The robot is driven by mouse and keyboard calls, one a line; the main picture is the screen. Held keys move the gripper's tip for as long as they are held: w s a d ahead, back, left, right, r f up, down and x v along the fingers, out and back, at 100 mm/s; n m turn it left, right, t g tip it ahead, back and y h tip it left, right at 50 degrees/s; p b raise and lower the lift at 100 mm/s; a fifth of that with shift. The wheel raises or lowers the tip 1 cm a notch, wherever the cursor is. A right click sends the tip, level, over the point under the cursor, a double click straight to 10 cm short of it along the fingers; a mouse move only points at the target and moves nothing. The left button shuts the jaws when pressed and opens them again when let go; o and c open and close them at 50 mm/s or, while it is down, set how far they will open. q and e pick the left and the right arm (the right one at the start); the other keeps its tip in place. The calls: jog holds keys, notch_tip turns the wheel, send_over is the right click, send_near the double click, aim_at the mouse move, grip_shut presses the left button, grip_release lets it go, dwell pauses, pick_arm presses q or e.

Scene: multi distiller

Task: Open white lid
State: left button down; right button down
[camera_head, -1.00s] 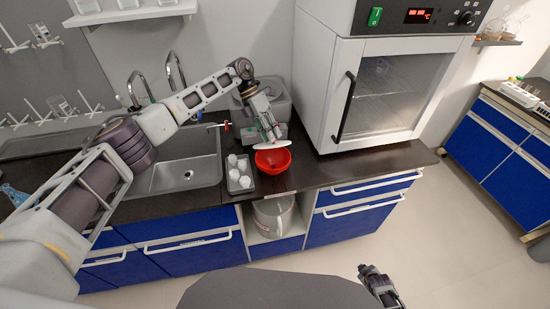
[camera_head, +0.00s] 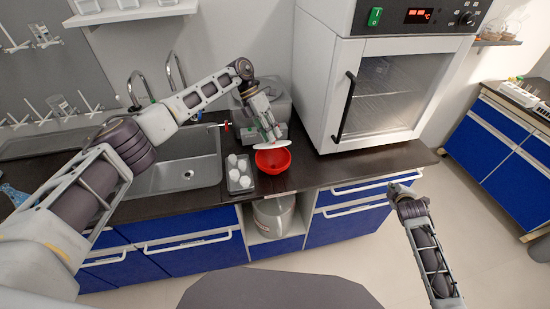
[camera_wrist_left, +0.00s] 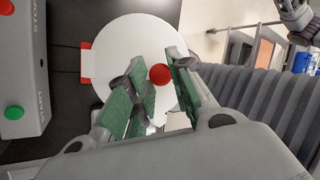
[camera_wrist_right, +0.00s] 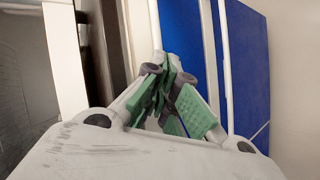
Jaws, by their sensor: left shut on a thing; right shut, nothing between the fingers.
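The white lid (camera_head: 268,147) is above the red bowl (camera_head: 273,164), whose inside shows below the lid's edge. In the left wrist view the lid (camera_wrist_left: 118,45) is a white disc with a red knob (camera_wrist_left: 160,74) near its middle. My left gripper (camera_head: 270,136) is shut on the lid at this knob; the fingers (camera_wrist_left: 158,90) stand on both sides of it. A red tab (camera_wrist_left: 86,60) sticks out beyond the lid's left edge. My right gripper (camera_head: 399,189) is shut and empty, in front of the blue drawers; its fingers meet in the right wrist view (camera_wrist_right: 165,75).
A grey machine (camera_head: 277,98) stands behind the bowl, with a green START button (camera_wrist_left: 14,112). A tray with white cups (camera_head: 239,174) is left of the bowl, beside the sink (camera_head: 190,165). A white oven (camera_head: 385,90) stands to the right. A container (camera_head: 274,216) sits below the counter.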

notch_tip(320, 180, up, 9)
jog(key=w+a+n+t, duration=0.1)
jog(key=w+a+n, duration=0.1)
jog(key=a+r+n+y, duration=0.1)
jog(key=a+n, duration=0.1)
jog(key=a, duration=0.3)
jog(key=a+r+n, duration=0.1)
jog(key=a+n, duration=0.2)
jog(key=a, duration=0.3)
jog(key=a+r+n+y, duration=0.1)
jog(key=a+n, duration=0.2)
jog(key=a, duration=0.2)
jog(key=shift+w+a+r+t+y, duration=0.15)
jog(key=shift+a+r+t+y, duration=0.15)
jog(key=shift+r+t, duration=0.1)
jog(key=s+a+r+n+y, duration=0.1)
jog(key=s+a+n, duration=0.3)
jog(key=a, duration=0.4)
jog(key=s+a+r+n+y, duration=0.2)
jog(key=s+a+n, duration=0.3)
jog(key=a, duration=0.4)
jog(key=s+a+r+n+y, duration=0.1)
jog(key=s+a+r+n, duration=0.2)
jog(key=a+n, duration=0.3)
jog(key=s+a, duration=0.1)
jog(key=a, duration=0.2)
jog(key=shift+s+n+y, duration=0.15)
jog(key=shift+n+y, duration=0.15)
jog(key=shift+f, duration=0.1)
jog(key=shift+x, duration=5)
